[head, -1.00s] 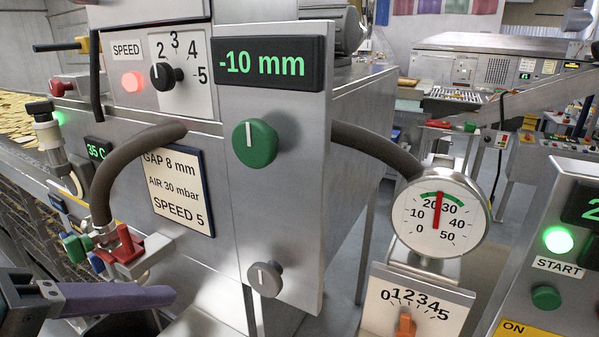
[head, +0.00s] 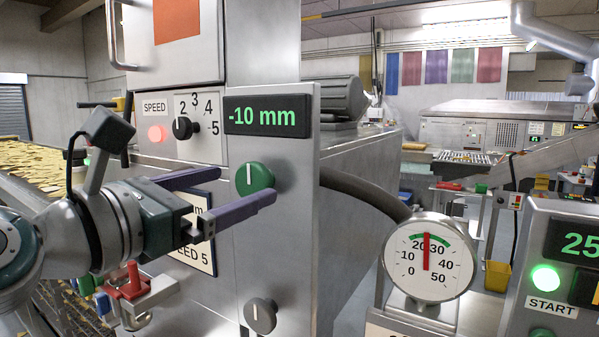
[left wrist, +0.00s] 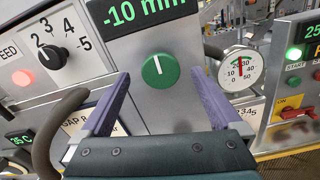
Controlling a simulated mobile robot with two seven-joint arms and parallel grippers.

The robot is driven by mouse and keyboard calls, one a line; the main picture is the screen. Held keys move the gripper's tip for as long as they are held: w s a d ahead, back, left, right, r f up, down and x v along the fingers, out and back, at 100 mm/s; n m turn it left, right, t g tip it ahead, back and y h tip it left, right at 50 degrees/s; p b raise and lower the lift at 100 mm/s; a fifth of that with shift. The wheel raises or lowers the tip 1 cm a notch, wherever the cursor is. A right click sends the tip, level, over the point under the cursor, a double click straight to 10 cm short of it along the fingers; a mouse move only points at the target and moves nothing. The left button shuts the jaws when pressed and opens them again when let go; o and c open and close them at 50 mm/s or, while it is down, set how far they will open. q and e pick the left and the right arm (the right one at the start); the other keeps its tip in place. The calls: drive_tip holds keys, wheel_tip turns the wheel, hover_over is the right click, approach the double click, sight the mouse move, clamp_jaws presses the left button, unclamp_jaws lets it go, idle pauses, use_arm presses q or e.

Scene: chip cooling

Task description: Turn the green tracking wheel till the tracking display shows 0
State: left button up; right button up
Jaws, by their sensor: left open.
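The green tracking wheel (head: 255,178) is a round knob with a white mark on the steel panel; the mark points up. Above it the tracking display (head: 267,117) reads -10 mm. In the left wrist view the wheel (left wrist: 160,70) lies between and beyond the open fingertips (left wrist: 158,85), and I see no contact. The display (left wrist: 145,12) is partly cut off there. My right gripper is in neither view.
A grey knob (head: 260,315) sits below the wheel. The speed dial (head: 184,128) is to the left. A dark hose (head: 365,195) runs right to a round gauge (head: 428,258). A red valve (head: 130,283) is below my left arm.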

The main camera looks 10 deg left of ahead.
sight(250, 181)
use_arm(q)
drive_tip(key=shift+x, duration=1.65)
drive_tip(key=c, duration=1.4)
